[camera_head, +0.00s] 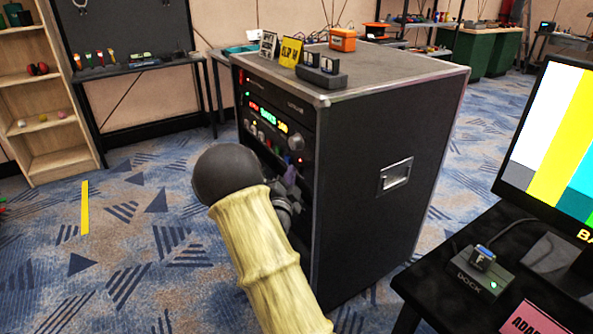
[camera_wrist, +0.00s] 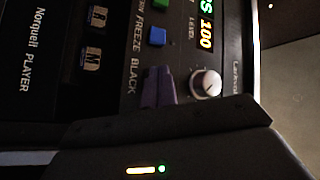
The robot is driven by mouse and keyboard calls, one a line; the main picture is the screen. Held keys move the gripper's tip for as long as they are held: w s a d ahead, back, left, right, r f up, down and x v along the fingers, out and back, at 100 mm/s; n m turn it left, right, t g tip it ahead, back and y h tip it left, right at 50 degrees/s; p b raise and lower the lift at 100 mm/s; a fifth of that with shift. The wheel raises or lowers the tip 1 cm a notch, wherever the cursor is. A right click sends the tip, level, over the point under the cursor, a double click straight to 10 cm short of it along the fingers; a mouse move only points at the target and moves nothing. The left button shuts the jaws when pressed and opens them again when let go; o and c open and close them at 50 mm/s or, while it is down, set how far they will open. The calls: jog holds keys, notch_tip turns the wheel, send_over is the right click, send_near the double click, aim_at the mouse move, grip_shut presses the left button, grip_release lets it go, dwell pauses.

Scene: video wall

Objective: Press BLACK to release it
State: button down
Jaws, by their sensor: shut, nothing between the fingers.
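The black rack cabinet (camera_head: 385,130) stands on the carpet with its control panel (camera_head: 270,125) facing left. In the wrist view the panel appears sideways, with the label BLACK (camera_wrist: 134,77) beside my shut gripper (camera_wrist: 158,82). The purplish-grey fingers point at the panel in the button row. They cover the spot by that label, so the BLACK button is hidden. I cannot tell whether the fingertips touch it. In the head view my gripper (camera_head: 290,176) is small and dark against the rack front, behind my arm.
A blue button (camera_wrist: 157,37) by FREEZE and a silver LEVEL knob (camera_wrist: 206,83) flank the fingers. A dark table (camera_head: 470,235) with a colour-bar monitor (camera_head: 550,130) stands right of the rack.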

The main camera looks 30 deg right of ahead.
dwell(0.3)
jog(key=shift+a+b, duration=0.35)
jog(key=shift+a, duration=0.25)
jog(key=a+b, duration=0.1)
jog(key=a, duration=0.5)
jog(key=shift+s, duration=0.15)
dwell(0.6)
